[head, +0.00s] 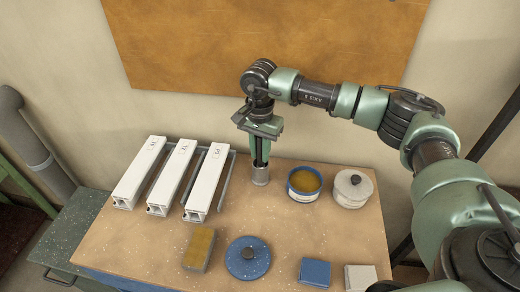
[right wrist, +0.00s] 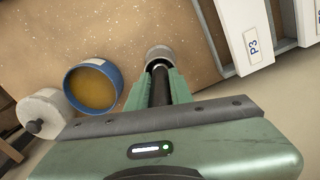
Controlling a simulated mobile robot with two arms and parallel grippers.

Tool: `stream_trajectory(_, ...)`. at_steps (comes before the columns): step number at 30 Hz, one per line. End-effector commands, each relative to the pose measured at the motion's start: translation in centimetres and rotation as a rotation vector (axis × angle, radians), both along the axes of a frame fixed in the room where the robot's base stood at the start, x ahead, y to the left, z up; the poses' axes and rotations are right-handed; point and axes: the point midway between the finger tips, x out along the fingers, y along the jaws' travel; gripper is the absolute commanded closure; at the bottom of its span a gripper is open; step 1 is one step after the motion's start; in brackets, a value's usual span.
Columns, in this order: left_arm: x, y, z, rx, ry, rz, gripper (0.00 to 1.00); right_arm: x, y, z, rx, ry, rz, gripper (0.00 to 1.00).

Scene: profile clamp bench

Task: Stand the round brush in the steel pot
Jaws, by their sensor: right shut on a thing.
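My right gripper (head: 261,158) points down near the back middle of the bench, shut on the round brush. In the right wrist view the brush (right wrist: 160,88) shows as a dark round handle between the green fingers (right wrist: 159,82). The steel pot (head: 260,178) is a small grey cylinder directly below the fingers; it also shows in the right wrist view (right wrist: 159,53). The brush looks upright, with its lower end at or inside the pot's mouth. Whether it touches the pot's bottom cannot be told. My left gripper is not in view.
A blue tub with yellow-brown contents (head: 304,185) and a white lidded tin (head: 352,188) stand right of the pot. White profiles (head: 208,183) lie in a rack on the left. A sponge (head: 198,248), blue lid (head: 248,258), blue block (head: 314,272) and white block (head: 360,278) lie in front.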

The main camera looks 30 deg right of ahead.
Motion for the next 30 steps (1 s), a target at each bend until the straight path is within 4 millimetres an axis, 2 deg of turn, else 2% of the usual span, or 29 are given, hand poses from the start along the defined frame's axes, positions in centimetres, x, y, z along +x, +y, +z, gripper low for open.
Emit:
stream_trajectory(6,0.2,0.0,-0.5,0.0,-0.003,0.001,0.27,0.0,0.0,-0.5,0.0,0.0,0.0,1.0)
stream_trajectory(7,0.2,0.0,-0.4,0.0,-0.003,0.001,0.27,0.0,0.0,-0.3,0.0,0.0,0.0,0.73)
stream_trajectory(9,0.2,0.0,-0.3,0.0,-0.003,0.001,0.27,0.0,0.0,-0.3,0.0,0.0,0.0,0.57)
stream_trajectory(17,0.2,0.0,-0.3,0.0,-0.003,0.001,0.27,0.0,0.0,-0.2,0.001,0.001,0.0,0.57)
stream_trajectory(22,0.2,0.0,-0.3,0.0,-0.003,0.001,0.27,0.1,0.1,0.5,0.002,-0.002,0.0,0.57)
stream_trajectory(26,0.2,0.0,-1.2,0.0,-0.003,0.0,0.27,0.1,0.0,2.5,0.001,-0.005,0.001,0.57)
stream_trajectory(30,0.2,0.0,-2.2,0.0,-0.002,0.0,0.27,0.1,0.1,5.7,0.001,-0.007,0.0,0.57)
